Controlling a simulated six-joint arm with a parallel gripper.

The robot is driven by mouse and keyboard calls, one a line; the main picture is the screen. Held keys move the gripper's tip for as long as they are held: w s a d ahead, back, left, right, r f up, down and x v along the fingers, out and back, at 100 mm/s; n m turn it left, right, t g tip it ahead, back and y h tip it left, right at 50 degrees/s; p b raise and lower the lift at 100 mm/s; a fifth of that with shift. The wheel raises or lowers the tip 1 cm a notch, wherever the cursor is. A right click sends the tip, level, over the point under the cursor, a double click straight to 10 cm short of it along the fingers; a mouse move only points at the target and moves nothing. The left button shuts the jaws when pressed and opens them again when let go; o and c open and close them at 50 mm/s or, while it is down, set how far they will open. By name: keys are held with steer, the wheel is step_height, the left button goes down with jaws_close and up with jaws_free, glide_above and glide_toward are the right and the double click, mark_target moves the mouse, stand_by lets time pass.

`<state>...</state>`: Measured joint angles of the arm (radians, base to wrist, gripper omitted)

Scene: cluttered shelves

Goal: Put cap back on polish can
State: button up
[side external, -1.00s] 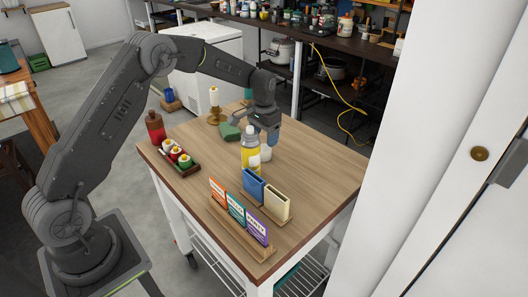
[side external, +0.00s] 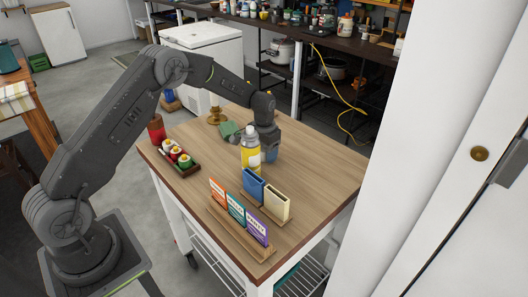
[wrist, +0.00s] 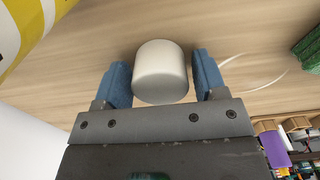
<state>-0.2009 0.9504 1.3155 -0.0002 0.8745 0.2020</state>
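The polish can (side external: 251,158) is yellow with a white top and stands upright on the wooden table. Part of it, with yellow, white and dark stripes, shows at the upper left of the wrist view (wrist: 25,30). The white cap (wrist: 162,72) rests on the table between the fingers of my gripper (wrist: 162,80). The blue finger pads stand on either side of it with slim gaps, so the gripper looks open around the cap. In the side view my gripper (side external: 269,155) is low over the table, just behind and right of the can; the cap is mostly hidden there.
A green object (side external: 229,131) lies left of my gripper. A tray of small jars (side external: 178,158) is at left. The table's right side is clear.

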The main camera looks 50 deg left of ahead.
steer(key=c, duration=0.7)
steer(key=shift+r, duration=0.15)
steer(key=shift+r, duration=2.35)
steer(key=o, duration=0.4)
steer(key=c, duration=0.3)
